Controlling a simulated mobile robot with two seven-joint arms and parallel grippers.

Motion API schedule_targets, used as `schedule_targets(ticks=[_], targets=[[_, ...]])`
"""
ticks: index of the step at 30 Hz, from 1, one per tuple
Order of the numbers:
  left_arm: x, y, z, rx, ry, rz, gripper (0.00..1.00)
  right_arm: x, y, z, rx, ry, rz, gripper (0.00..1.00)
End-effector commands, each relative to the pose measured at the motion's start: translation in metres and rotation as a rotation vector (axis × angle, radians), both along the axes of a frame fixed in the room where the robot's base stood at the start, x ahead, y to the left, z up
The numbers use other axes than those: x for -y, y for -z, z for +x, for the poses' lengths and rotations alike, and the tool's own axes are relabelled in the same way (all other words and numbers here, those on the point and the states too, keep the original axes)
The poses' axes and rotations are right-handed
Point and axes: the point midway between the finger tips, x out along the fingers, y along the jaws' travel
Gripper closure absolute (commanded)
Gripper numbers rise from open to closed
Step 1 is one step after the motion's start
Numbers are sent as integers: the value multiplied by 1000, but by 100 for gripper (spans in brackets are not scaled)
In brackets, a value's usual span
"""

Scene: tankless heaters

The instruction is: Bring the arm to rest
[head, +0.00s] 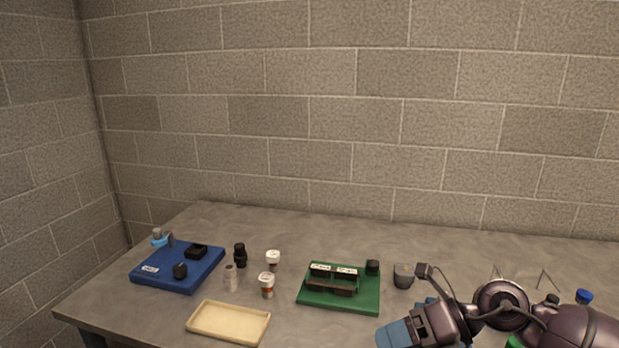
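My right arm comes in from the lower right, over the right part of the grey table (290,228). Its gripper (401,333) points left and down, with blue fingers close to the bottom edge of the picture. It is in front of the green board and to its right. The fingertips are partly cut off, and I cannot tell whether they are apart or hold anything. My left gripper is not in view.
A blue board (205,271) with small dark parts lies at left. White-capped bottles (267,286), a cream tray (228,322) and a green board (340,304) with dark blocks are nearer the middle. A grey cup (403,276) stands behind my gripper. Block walls close the back and left.

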Motion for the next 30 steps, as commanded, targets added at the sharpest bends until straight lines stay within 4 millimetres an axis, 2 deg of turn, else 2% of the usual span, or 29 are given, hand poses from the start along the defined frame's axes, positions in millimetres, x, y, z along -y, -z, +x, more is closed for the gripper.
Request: schedule_targets(ticks=[1, 3, 8, 12, 16, 20, 23, 26, 30], targets=[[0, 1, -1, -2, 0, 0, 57, -12, -6, -5, -18, 36, 112, 34], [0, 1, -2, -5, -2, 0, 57, -22, -19, -7, -40, 100, 265, 34], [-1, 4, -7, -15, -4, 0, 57, -29, -46, -6, -114, 290, 593, 34], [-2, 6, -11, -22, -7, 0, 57, -15, -62, 2, -200, 500, 845, 34], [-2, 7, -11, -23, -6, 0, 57, 11, -63, 10, -294, 728, 1045, 34], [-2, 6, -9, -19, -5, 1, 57, 44, -50, 14, -406, 981, 1207, 34], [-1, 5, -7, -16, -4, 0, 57, 71, -31, 11, -505, 1189, 1303, 34], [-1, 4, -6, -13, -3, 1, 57, 97, -5, 3, -611, 1406, 1367, 34], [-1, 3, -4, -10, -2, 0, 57, 127, 39, -21, -782, 1719, 1406, 34]])
